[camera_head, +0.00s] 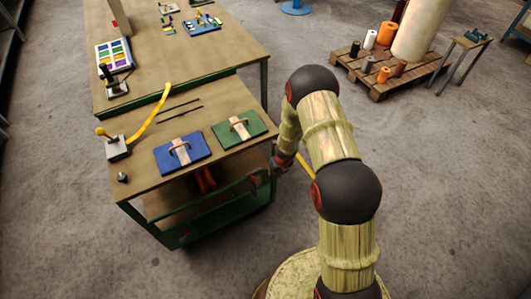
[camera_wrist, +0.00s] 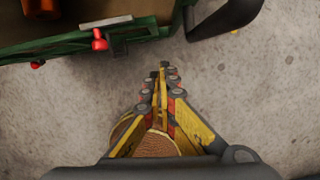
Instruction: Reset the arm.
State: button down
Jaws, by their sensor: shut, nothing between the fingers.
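My gripper (camera_wrist: 160,72) is shut and empty in the wrist view, its yellow and grey fingers together above the bare concrete floor. In the head view my arm bends down beside the right edge of the low bench, and a yellow finger part (camera_head: 306,166) shows behind my arm; most of the gripper is hidden there. A blue die plate (camera_head: 168,161) and a green die plate (camera_head: 251,119), each with a handle, lie on the low bench top (camera_head: 142,172). My gripper is apart from both.
A grey block with a yellow lever (camera_head: 117,147) stands on the low bench. A longer table (camera_head: 150,52) stands behind it. The green bench frame (camera_wrist: 75,45) is close to my gripper. A pallet (camera_head: 385,75) with rolls is at the back right.

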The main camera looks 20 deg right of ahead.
jog(key=s+d+r+m+g+h, duration=0.25)
jog(key=s+d+m, duration=0.35)
jog(key=m, duration=0.6)
jog(key=s+d+r+m+h+b, duration=0.15)
jog(key=s+r+m, duration=0.35)
jog(key=r+m, duration=0.7)
jog(key=s+a+r+m+t+y+b, duration=0.1)
jog(key=s+a+r+m, duration=0.3)
jog(key=r, duration=0.7)
jog(key=s+a+r+m+t+y+b, duration=0.1)
jog(key=s+a+r+m, duration=0.3)
jog(key=r, duration=0.7)
jog(key=s+a+r+m+t+y+b, duration=0.1)
jog(key=s+a+r+m+t+b, duration=0.2)
jog(key=s+a+r, duration=0.4)
jog(key=s+r+m, duration=0.1)
jog(key=s+r, duration=0.2)
jog(key=r, duration=0.1)
jog(key=shift+s+r+m+y, duration=0.15)
jog(key=shift+s+m+y, duration=0.2)
jog(key=shift+m+y, duration=0.05)
